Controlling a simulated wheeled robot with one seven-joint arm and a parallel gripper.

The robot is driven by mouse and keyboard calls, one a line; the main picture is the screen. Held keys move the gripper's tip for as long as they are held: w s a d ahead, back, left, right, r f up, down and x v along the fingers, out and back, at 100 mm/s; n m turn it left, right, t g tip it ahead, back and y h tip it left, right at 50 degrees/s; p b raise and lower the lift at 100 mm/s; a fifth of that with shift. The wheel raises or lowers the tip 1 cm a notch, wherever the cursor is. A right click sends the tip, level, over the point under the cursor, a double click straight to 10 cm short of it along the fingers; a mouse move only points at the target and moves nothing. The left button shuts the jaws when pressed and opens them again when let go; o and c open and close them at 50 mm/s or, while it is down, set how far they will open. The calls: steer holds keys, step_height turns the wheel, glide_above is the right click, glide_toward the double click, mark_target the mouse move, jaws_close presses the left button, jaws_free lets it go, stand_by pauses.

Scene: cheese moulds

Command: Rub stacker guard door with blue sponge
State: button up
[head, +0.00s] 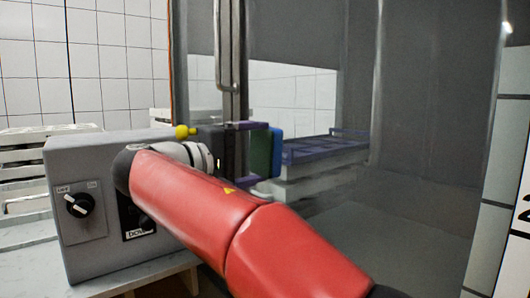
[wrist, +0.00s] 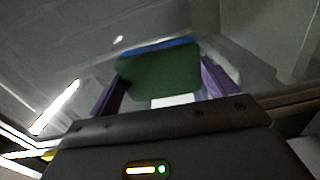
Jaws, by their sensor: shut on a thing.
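My gripper (head: 258,153) has purple fingers, one above and one below the sponge, and is shut on it. The blue sponge (head: 277,152) has a blue far layer and a green layer on the gripper side. In the wrist view the green face (wrist: 160,75) fills the space between the fingers (wrist: 163,88), with a blue edge (wrist: 155,45) beyond. The stacker guard door (head: 300,95) is a see-through panel with a dark frame and a metal handle (head: 233,85) left of the sponge. The sponge's blue side faces the panel; I cannot tell whether they touch.
A grey control box (head: 95,245) with a black knob and a yellow-topped button (head: 184,131) stands at left, close to my arm. Behind the panel is a pale stack with a purple top (head: 325,148). Pale trays (head: 25,155) are at far left. Tiled walls stand behind.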

steer(key=shift+s+a, duration=0.35)
steer(key=shift+a, duration=0.15)
steer(key=shift+v, duration=1.5)
